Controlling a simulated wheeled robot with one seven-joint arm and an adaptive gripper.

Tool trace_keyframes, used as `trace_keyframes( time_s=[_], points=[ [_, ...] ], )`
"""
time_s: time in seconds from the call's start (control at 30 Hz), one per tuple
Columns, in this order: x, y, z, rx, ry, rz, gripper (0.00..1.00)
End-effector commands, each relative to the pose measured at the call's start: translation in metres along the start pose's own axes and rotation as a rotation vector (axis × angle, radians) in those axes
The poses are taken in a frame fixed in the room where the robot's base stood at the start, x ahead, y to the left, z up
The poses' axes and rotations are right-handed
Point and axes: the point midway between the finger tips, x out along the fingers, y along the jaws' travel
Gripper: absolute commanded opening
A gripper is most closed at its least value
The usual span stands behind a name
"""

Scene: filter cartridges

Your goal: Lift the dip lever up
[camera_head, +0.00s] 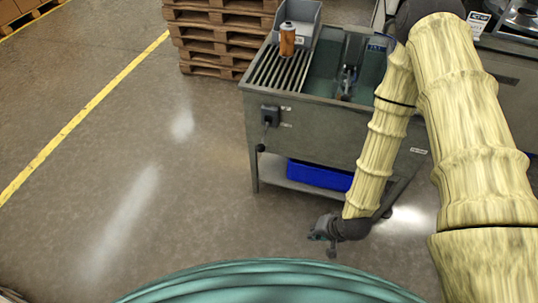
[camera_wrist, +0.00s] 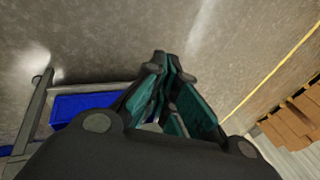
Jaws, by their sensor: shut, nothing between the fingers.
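A dark lever (camera_head: 264,137) with a round knob at its end hangs down from a dark box (camera_head: 270,115) on the front left of the grey wash tank (camera_head: 330,130). I take it for the dip lever; its tip points down. My gripper (camera_head: 322,236) is low over the floor in front of the tank, below and to the right of the lever, well apart from it. In the wrist view my gripper (camera_wrist: 168,68) has its fingertips together with nothing between them. The lever cannot be made out in the wrist view.
An orange filter cartridge (camera_head: 287,40) stands upright at the tank's slatted rack (camera_head: 278,70), by a grey bin (camera_head: 303,14). A blue bin (camera_head: 318,176) sits on the lower shelf. Wooden pallets (camera_head: 215,40) stand behind. The floor on the left is clear.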

Motion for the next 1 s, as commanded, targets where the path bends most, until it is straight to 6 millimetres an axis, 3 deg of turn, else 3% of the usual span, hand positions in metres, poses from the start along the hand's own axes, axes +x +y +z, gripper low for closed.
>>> trace_keyframes(
  time_s=[0.03, 0.1, 0.4, 0.7, 1.0],
  points=[
    [0.024, -0.006, -0.014, 0.040, 0.022, -0.047, 0.00],
    [0.040, -0.020, -0.033, 0.103, 0.043, -0.115, 0.00],
    [0.087, -0.079, -0.116, 0.348, 0.082, -0.412, 0.00],
    [0.104, -0.127, -0.197, 0.549, 0.035, -0.702, 0.00],
    [0.095, -0.156, -0.256, 0.674, -0.066, -0.912, 0.00]
  ],
)
